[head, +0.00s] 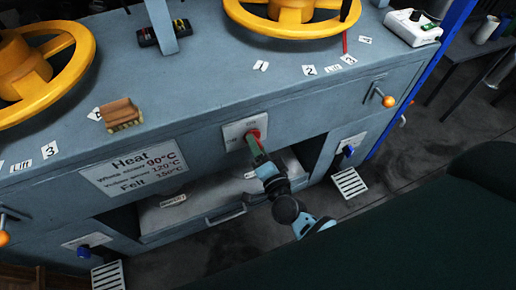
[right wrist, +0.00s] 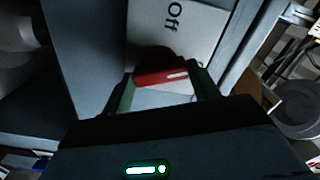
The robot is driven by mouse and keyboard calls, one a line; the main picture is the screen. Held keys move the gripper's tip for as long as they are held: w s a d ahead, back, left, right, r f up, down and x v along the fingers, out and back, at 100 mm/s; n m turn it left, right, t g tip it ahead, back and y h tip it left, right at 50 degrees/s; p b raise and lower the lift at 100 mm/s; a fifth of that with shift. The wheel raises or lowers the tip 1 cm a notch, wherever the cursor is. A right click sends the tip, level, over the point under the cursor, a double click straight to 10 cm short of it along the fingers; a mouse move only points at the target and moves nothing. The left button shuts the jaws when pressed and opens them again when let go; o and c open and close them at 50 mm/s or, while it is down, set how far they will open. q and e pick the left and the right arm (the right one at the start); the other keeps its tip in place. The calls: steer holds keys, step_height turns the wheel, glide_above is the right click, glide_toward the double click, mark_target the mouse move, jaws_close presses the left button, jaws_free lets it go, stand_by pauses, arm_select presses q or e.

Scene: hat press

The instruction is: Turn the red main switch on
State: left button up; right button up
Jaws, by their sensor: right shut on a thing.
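The red main switch (head: 256,133) sits on a pale square plate (head: 234,131) on the front of the blue-grey machine. In the right wrist view its red handle (right wrist: 162,76) lies between my finger tips, and the plate (right wrist: 185,28) reads "Off". My right gripper (head: 258,147) reaches up to the switch from below and is shut on the handle. The gripper partly hides the switch in the head view. My left gripper is not in view.
A lever with an orange knob (head: 388,101) sticks out to the right of the switch. A blue knob (head: 348,151) is lower right. An open recess with a shelf (head: 185,220) lies below. Yellow handwheels (head: 290,14) stand on top. A heat sign (head: 135,168) is left.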

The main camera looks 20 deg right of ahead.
steer(key=m+b, duration=0.1)
steer(key=m, duration=0.3)
steer(key=shift+m, duration=0.3)
stand_by(0.3)
steer(key=o, duration=1)
steer(key=shift+s+d, duration=0.15)
steer(key=shift+s, duration=3.75)
